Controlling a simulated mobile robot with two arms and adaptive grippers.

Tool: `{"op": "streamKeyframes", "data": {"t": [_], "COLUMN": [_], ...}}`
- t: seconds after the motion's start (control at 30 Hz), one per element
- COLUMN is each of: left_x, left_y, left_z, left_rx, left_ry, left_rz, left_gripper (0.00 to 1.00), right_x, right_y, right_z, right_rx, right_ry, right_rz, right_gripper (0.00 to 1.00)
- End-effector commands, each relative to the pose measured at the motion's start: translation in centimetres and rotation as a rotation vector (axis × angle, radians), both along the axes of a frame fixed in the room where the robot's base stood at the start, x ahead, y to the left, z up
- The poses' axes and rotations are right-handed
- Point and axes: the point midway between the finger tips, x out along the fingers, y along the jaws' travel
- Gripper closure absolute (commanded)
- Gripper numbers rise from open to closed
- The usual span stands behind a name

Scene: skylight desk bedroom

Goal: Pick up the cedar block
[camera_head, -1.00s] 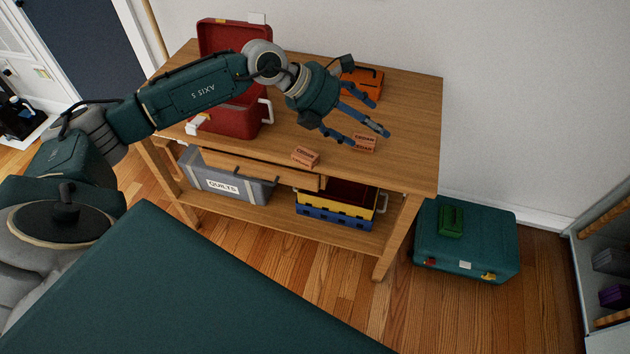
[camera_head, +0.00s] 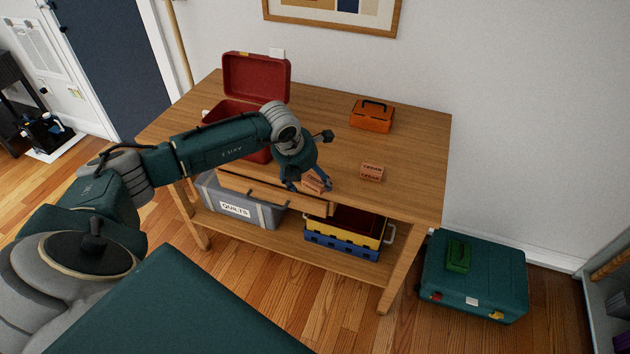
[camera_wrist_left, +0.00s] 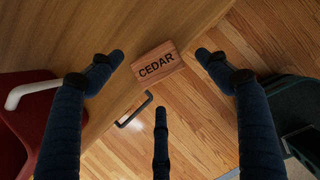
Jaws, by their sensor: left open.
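In the left wrist view one cedar block (camera_wrist_left: 158,64) shows between the spread dark blue fingers of my left gripper (camera_wrist_left: 159,57). The fingers are open, with a visible gap on both sides of the block. My right gripper is not in view.
An open red case (camera_head: 257,80) stands on the desk (camera_head: 415,135) at left, and an orange box (camera_head: 372,116) at the back. A drawer (camera_head: 270,190) sits at the front. Below are a grey QUILTS bin (camera_head: 265,215) and yellow-blue crate (camera_head: 345,240). A teal case (camera_head: 480,285) stands right.

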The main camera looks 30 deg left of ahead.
Motion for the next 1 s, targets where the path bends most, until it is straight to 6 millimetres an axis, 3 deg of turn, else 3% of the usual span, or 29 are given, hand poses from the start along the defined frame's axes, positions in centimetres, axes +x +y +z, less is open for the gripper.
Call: {"op": "streamKeyframes", "data": {"t": [0.07,0.2,0.5,0.77,1.0], "left_x": [0.4,1.0,1.2,1.2,1.2], "left_y": [0.1,0.1,0.1,0.1,0.1], "left_z": [-0.8,-2.5,-3.0,-3.0,-3.0], "left_rx": [-0.002,-0.001,-0.001,-0.001,-0.001], "left_ry": [0.003,0.002,-0.001,0.0,0.0], "left_rz": [0.001,0.001,-0.001,0.0,0.0], "left_gripper": [0.23,0.23,0.23,0.74,0.74], "right_x": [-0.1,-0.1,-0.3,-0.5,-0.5], "right_y": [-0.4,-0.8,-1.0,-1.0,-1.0], "right_z": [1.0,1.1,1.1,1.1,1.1], "right_rx": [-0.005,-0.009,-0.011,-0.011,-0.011], "right_ry": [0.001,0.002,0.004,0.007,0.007], "right_rz": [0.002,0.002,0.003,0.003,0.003], "right_gripper": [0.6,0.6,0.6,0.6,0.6]}}
